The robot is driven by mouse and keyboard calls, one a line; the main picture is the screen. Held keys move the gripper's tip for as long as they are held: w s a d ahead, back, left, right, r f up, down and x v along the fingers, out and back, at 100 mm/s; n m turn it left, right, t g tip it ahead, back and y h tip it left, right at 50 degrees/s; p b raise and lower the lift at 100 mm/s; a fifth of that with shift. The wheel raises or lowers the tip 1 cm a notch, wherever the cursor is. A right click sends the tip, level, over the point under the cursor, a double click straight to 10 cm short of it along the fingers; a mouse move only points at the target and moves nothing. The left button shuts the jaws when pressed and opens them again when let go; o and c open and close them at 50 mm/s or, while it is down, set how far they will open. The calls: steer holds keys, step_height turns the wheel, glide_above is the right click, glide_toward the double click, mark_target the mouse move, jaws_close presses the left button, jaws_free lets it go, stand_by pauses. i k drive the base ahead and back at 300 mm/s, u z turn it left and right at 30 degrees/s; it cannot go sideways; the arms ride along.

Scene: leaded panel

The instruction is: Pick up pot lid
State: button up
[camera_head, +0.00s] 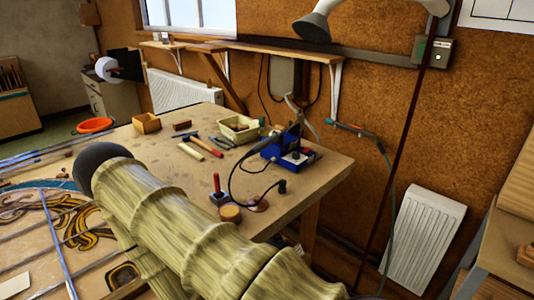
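I cannot make out a pot lid for certain. A small round brown piece (229,214) sits on the wooden workbench (318,172), near its front edge. My arm, with a pale streaked wood-like surface, crosses the foreground and ends in a dark rounded part at the left. It hides part of the bench and the panel. My gripper's fingers are not in view.
A blue soldering station (290,158), a cream basket (239,129), a red-handled hammer (203,145) and a small wooden box (146,123) are on the bench. A patterned leaded panel (50,222) lies at left. White radiators (424,240) stand against the wall. The bench's right corner is clear.

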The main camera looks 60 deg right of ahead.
mark_target(263, 206)
steer(key=k, duration=0.65)
steer(key=z, duration=1.05)
steer(key=i, duration=0.3)
steer(key=u, duration=0.05)
